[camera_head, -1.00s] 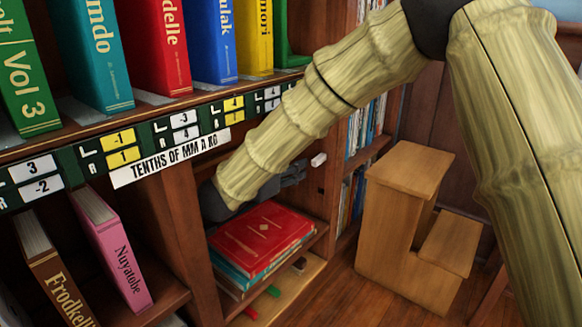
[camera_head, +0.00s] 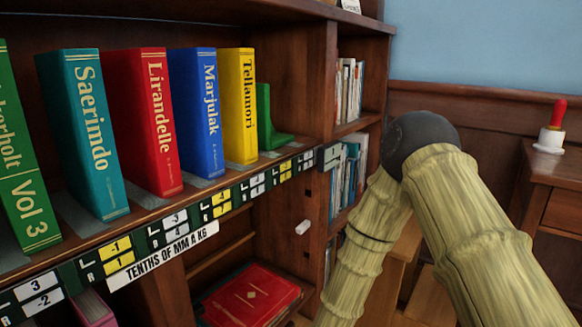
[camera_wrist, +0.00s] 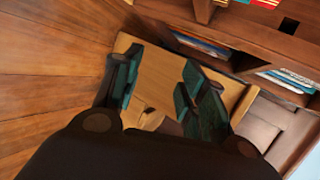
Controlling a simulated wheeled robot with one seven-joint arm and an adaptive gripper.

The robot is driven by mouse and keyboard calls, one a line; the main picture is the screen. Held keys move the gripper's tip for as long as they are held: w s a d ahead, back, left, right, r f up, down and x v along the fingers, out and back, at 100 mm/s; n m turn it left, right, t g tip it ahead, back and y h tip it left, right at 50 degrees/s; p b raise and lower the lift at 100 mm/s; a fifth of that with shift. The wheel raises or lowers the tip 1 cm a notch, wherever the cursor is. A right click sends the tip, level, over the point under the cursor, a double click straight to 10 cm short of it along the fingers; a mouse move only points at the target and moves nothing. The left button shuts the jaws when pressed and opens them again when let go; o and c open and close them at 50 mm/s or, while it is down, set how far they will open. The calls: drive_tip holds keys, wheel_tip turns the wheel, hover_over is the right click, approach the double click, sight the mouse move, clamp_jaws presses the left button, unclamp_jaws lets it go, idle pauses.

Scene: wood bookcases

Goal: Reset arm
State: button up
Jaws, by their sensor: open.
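My arm, with its bamboo-like links, crosses the right side of the head view, bent at a dark joint. My gripper shows in the wrist view (camera_wrist: 165,92). Its two dark teal fingers are spread apart with nothing held between them. Beyond the fingers lies the light wooden step stool (camera_wrist: 150,65) on the plank floor. In the head view my gripper is out of frame below, and my arm partly hides the step stool (camera_head: 432,298).
The bookcase shelf holds upright teal (camera_head: 88,135), red (camera_head: 145,120), blue (camera_head: 195,110) and yellow (camera_head: 238,105) books and a green bookend (camera_head: 268,125). A red book (camera_head: 250,296) lies in a lower compartment. A desk (camera_head: 545,180) bears a red-handled object (camera_head: 553,127).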

drive_tip(key=s+d+f+n+g+y+p, duration=0.2)
drive_tip(key=s+d+f+n+g+p, duration=0.15)
drive_tip(key=s+f+n, duration=0.5)
drive_tip(key=s+d+f+n+g+p, duration=0.1)
drive_tip(key=s+d+n+g, duration=0.25)
drive_tip(key=s, duration=0.75)
drive_tip(key=s+d+f+n+g+y+p, duration=0.1)
drive_tip(key=s+d+n+g+p, duration=0.3)
drive_tip(key=s, duration=0.6)
drive_tip(key=s+d+f+n+g+b, duration=0.15)
drive_tip(key=s+n, duration=0.35)
drive_tip(key=s, duration=0.6)
wheel_tip(320, 180, up, 38)
drive_tip(key=p, duration=3.8)
drive_tip(key=shift+w+t, duration=0.3)
drive_tip(key=shift+t, duration=0.15)
